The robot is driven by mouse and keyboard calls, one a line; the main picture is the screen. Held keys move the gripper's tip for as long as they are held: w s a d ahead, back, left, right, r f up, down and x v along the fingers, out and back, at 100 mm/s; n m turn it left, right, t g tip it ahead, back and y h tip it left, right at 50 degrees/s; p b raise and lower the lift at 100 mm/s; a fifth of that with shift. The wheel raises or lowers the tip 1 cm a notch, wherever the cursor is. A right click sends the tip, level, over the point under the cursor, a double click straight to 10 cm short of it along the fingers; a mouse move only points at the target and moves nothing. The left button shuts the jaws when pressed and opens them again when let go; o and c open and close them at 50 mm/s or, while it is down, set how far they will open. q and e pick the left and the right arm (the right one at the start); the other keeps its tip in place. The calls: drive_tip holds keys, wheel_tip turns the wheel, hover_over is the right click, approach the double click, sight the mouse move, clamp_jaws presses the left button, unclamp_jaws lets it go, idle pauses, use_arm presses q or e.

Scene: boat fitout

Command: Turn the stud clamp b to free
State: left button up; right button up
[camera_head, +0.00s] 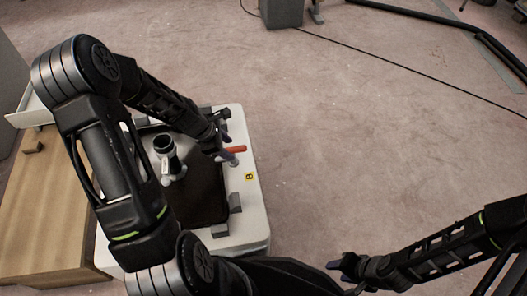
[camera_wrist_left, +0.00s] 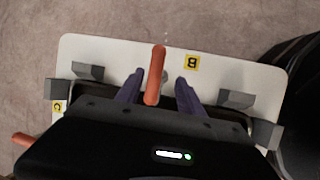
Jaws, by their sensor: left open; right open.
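The orange handle of stud clamp b (camera_head: 235,149) stands at the right side of the white board, near a yellow label B (camera_head: 249,177). In the left wrist view the handle (camera_wrist_left: 155,72) points up the picture between my two fingers, with label B (camera_wrist_left: 192,62) to its right. My left gripper (camera_head: 224,146) is open, with a finger on each side of the handle; whether either touches it I cannot tell. The clamp's base is hidden by the gripper. My right gripper (camera_head: 340,266) is open and empty, over the floor at lower right.
The white board (camera_head: 256,215) carries a dark panel (camera_head: 207,195) with grey blocks (camera_head: 234,202) around it. A black cylindrical fitting (camera_head: 164,146) stands on it. Another orange handle (camera_wrist_left: 22,139) and label C (camera_wrist_left: 58,106) show at left in the wrist view. Open floor lies to the right.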

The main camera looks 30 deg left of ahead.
use_arm(q)
drive_tip(key=shift+w+a, duration=0.1)
drive_tip(key=shift+w, duration=0.35)
drive_tip(key=b+x, duration=0.2)
drive_tip(key=x, duration=0.5)
drive_tip(key=shift+w+f+b, duration=0.1)
drive_tip(key=shift+f+b, duration=0.25)
drive_tip(key=shift+b, duration=0.05)
clamp_jaws()
drive_tip(key=shift+w+r, duration=0.1)
